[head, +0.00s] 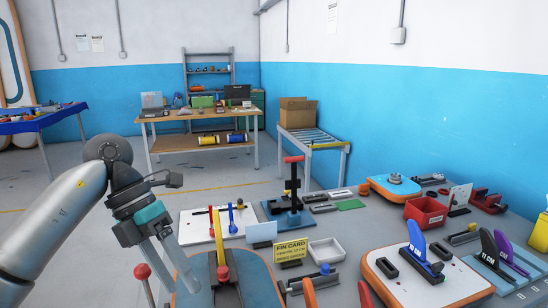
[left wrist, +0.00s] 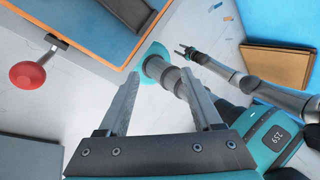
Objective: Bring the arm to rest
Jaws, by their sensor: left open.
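My left arm (head: 52,222) comes in from the left in the head view, bent down at the wrist. Its gripper (head: 181,284) points down at the near left edge of the workbench, with its fingers apart. In the left wrist view, the left gripper (left wrist: 162,82) is open with nothing held between its fingers. Another of my arms, seemingly the right one, shows beyond it in that view, with a small gripper (left wrist: 183,50) whose jaws are too small to judge.
A red-knobbed lever (head: 142,271) stands close to the left gripper; a red knob (left wrist: 27,74) also shows in the wrist view. An orange-edged board (head: 259,267) lies just right of the gripper. The grey workbench (head: 365,233) is crowded with fins and tools.

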